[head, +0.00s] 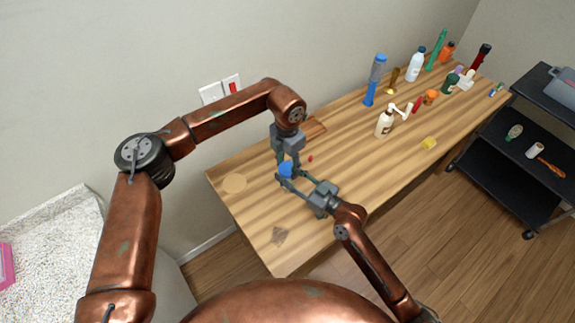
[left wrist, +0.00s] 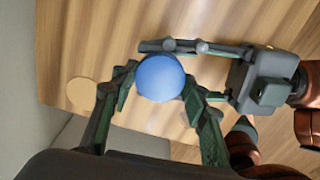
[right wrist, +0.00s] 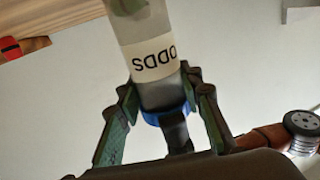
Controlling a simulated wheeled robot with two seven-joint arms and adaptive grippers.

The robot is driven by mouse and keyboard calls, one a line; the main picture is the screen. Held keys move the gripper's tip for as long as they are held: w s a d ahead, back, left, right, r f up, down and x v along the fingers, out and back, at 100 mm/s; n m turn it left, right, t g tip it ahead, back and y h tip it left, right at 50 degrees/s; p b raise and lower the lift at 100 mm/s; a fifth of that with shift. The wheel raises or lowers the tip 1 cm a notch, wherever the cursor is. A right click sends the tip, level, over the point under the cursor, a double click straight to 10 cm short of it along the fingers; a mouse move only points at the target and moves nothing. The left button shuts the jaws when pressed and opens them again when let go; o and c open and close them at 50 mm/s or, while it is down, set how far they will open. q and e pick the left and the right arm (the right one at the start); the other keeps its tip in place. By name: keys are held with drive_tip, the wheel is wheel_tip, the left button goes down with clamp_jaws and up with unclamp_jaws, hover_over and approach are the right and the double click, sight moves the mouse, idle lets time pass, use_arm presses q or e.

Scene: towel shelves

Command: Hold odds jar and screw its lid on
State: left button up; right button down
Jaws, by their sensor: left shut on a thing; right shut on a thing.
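The odds jar (right wrist: 140,30) is a clear jar with a white label reading ODDS, upside down in the right wrist view. My right gripper (right wrist: 160,92) is shut on the jar's body, one finger on each side, near the lid end. The round blue lid (left wrist: 160,78) sits at the jar's mouth, and it also shows in the head view (head: 286,170). My left gripper (left wrist: 155,88) comes from above and is shut on the lid, fingers on opposite sides. Whether the threads are engaged cannot be seen. The jar's base is out of the right wrist view.
The wooden table (head: 235,165) is mostly clear around the grippers. A small red item (head: 310,157) lies close by. A black cart (head: 510,155) is beyond the table.

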use_arm(q)
drive_tip(key=m, duration=0.6)
drive_tip(key=shift+w, duration=0.1)
drive_tip(key=m, duration=0.4)
drive_tip(key=shift+m, duration=0.4)
drive_tip(key=o, duration=1.4)
drive_tip(key=shift+c, duration=0.2)
wheel_tip(320, 180, up, 12)
use_arm(e)
drive_tip(key=c, duration=1.3)
unclamp_jaws()
drive_tip(key=shift+o, duration=0.2)
drive_tip(key=v, duration=1.2)
